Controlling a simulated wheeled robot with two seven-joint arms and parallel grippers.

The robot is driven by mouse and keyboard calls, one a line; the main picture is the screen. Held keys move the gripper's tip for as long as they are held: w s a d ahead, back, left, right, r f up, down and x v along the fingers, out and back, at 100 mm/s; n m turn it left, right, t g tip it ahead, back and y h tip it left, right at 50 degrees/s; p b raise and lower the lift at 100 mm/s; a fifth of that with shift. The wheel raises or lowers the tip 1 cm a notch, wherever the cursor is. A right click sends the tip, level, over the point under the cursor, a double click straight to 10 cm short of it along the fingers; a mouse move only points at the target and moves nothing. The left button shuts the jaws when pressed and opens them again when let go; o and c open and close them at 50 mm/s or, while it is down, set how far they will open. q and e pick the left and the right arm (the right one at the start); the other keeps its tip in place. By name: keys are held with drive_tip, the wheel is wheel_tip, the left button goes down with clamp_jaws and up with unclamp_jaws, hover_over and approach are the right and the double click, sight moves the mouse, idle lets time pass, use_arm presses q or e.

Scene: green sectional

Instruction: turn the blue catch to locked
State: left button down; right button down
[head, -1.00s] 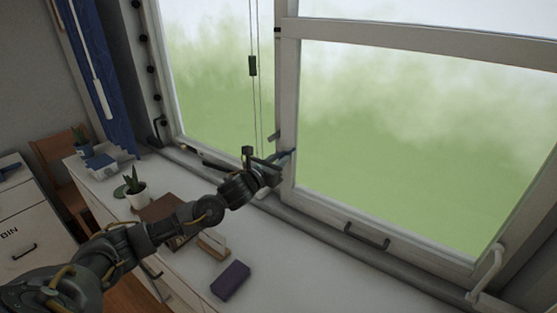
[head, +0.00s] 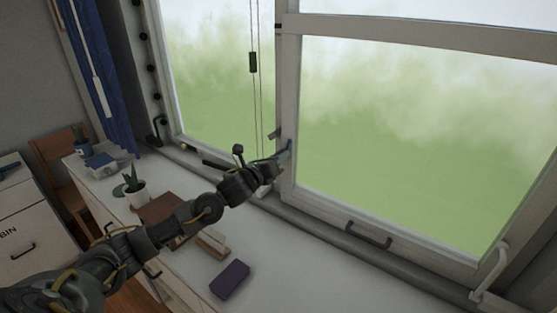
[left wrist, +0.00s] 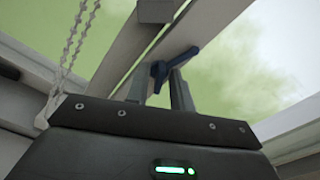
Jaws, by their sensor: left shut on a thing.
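The blue catch (left wrist: 178,60) is on the pale window frame in the left wrist view, a dark blue lever with a rounded hub and a slanting arm. My left gripper (left wrist: 160,84) is shut on it, with a finger on either side of the hub. In the head view my left gripper (head: 281,159) is at the upright between the two window panes. The catch is mostly hidden there by the fingers. My right gripper is in neither view.
A beaded cord (left wrist: 75,38) hangs left of the fingers. A dark bar handle (head: 368,235) is on the lower window rail.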

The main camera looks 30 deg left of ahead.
use_arm(q)
drive_tip(key=shift+a+n+p, duration=0.15)
drive_tip(key=shift+n+p, duration=0.5)
drive_tip(key=shift+n, duration=5.55)
drive_tip(key=c, duration=1.3)
unclamp_jaws()
drive_tip(key=shift+o, duration=0.2)
drive_tip(key=shift+w+f, duration=0.15)
drive_tip(key=s+a+b, duration=0.1)
drive_tip(key=s+b, duration=0.2)
drive_tip(key=s, duration=0.7)
drive_tip(key=shift+s+a+b, duration=0.2)
drive_tip(key=shift+s+b, duration=0.1)
drive_tip(key=shift+s, duration=0.1)
